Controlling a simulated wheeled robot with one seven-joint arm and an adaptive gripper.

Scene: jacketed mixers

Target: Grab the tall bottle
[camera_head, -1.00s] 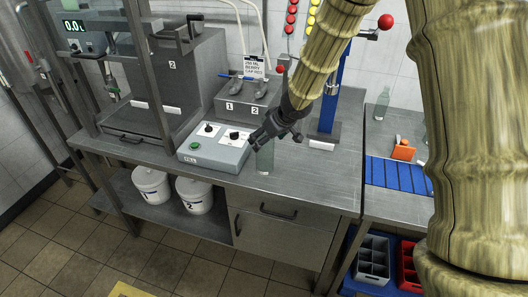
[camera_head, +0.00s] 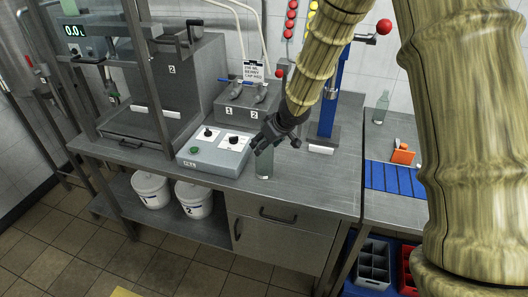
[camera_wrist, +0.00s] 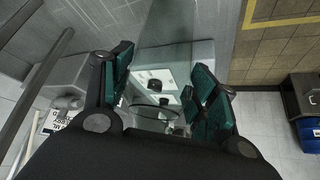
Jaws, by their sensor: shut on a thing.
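A tall clear, greenish bottle (camera_head: 263,167) stands upright on the steel counter, just right of the grey control box. My gripper (camera_head: 265,147) is around its upper part and hides the top in the head view. In the wrist view, my gripper (camera_wrist: 165,78) has its green-padded fingers on both sides of the see-through bottle (camera_wrist: 152,110), shut on it. The bottle's round rim shows between the fingers. Its base appears to rest on the counter. Another clear bottle (camera_head: 381,107) stands on the right-hand counter.
The control box (camera_head: 215,153) with knobs and a green button is close on the left. A blue post (camera_head: 327,110) with a red-knobbed lever stands behind right. An orange item (camera_head: 402,155) and blue slatted strip (camera_head: 392,178) lie right. The counter's front is clear.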

